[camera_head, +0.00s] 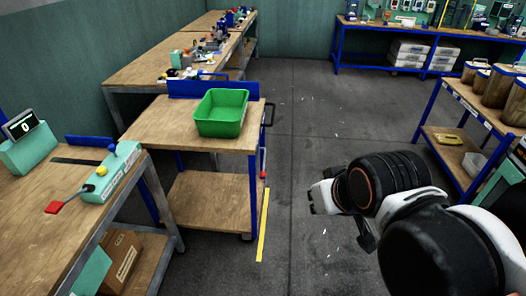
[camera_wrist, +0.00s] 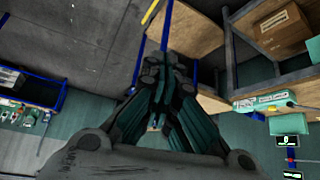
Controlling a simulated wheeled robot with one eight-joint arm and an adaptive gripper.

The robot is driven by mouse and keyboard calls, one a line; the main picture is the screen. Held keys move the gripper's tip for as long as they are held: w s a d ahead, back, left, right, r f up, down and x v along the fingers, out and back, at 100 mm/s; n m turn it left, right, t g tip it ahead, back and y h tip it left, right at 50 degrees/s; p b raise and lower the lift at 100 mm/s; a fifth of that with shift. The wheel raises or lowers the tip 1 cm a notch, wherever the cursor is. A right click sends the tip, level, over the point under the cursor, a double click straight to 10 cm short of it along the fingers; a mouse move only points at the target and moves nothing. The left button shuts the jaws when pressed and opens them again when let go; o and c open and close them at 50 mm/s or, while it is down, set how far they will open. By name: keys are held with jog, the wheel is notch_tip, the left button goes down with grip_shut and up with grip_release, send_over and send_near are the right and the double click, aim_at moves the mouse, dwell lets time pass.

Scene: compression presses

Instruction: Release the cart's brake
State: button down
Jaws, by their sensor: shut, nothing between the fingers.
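The cart (camera_head: 135,122) has a wooden top, a wooden lower shelf (camera_head: 205,200) and blue legs. It stands against the workbenches on the left. A small red-tipped lever (camera_head: 264,174), which looks like the brake, is beside its right front leg; a dark handle (camera_head: 268,114) is on its right side. My gripper (camera_head: 312,199) is shut and empty, over the floor to the right of the cart, apart from the lever. In the wrist view my shut fingers (camera_wrist: 166,68) point toward the cart's lower shelf (camera_wrist: 190,38) and partly cover it. I cannot make out the lever there.
A green bin (camera_head: 221,112) sits on the cart top. A yellow floor stripe (camera_head: 263,225) runs beside the cart. The left bench carries a press with a red-ended lever (camera_head: 68,201). A shelf unit (camera_head: 462,103) stands at right. The floor between is clear.

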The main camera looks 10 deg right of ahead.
dwell(0.3)
jog(key=w+r+m+p, duration=0.1)
jog(key=w+p, duration=0.1)
jog(key=w, duration=2)
jog(key=w+f+m+p, duration=0.2)
jog(key=w+f, duration=1.7)
jog(key=shift+d+g, duration=0.25)
jog(key=shift+g, duration=0.05)
jog(key=shift+w, duration=0.1)
